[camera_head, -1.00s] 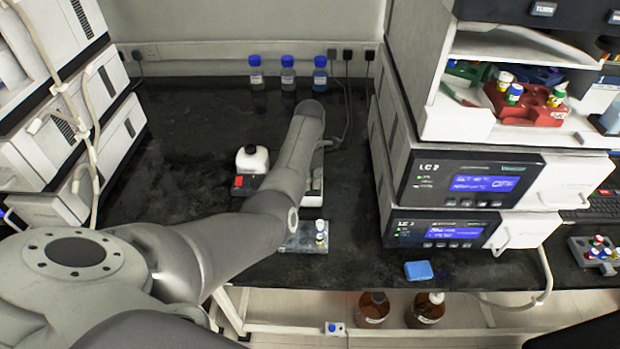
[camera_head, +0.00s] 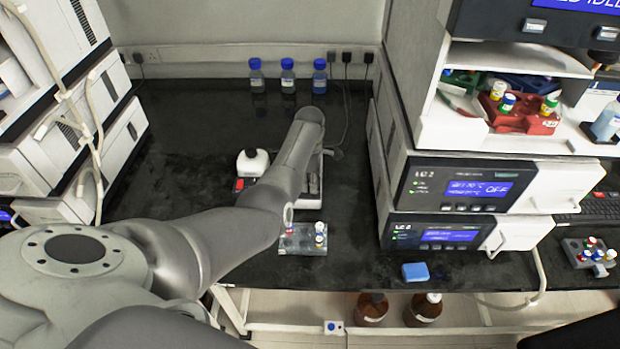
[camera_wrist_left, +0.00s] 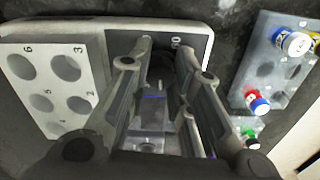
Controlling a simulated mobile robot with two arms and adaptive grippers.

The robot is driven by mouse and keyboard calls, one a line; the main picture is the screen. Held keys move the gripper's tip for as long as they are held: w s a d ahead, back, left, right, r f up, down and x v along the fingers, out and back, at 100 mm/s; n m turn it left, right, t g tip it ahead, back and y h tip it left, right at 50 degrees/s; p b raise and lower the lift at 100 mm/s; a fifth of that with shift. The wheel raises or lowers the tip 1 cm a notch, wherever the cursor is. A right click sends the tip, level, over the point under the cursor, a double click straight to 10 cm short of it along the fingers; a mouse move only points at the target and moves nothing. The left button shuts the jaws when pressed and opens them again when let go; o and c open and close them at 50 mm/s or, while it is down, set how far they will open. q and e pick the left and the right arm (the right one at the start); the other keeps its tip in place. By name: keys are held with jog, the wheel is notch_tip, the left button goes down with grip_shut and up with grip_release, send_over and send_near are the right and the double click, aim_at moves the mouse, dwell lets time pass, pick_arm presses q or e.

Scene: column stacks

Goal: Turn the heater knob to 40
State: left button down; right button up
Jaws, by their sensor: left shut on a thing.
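My left gripper (camera_wrist_left: 164,48) has its two fingers closed around the dark heater knob (camera_wrist_left: 160,68), which shows only in part between them in the left wrist view. A mark that looks like a 0 shows on the dark panel beside the right fingertip. The knob's pointer and setting cannot be read. The heater (camera_wrist_left: 120,24) has a pale rim, and a grey block with numbered holes (camera_wrist_left: 62,72) stands on its left. In the head view the heater (camera_head: 313,187) shows only in part behind my left arm, which hides the fingers and knob. My right gripper is out of view.
A grey vial rack (camera_head: 303,243) with capped vials lies in front of the heater. A white rounded device (camera_head: 252,163) is on the left. Three blue-capped bottles (camera_head: 288,76) stand behind. Instruments (camera_head: 455,188) and a blue block (camera_head: 415,272) are on the right.

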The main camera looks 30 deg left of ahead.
pick_arm(q)
jog(key=m+p, duration=0.1)
jog(key=m, duration=0.3)
jog(key=shift+r+m, duration=0.1)
jog(key=shift+m, duration=0.3)
jog(key=m+p, duration=0.1)
jog(key=m, duration=0.3)
jog(key=shift+a, duration=0.1)
jog(key=m+p, duration=0.1)
jog(key=m, duration=0.4)
jog(key=shift+m, duration=0.4)
jog(key=m, duration=0.4)
jog(key=shift+w, duration=0.1)
jog(key=shift+m, duration=0.3)
jog(key=c, duration=1.5)
grip_release()
jog(key=shift+o, duration=1.1)
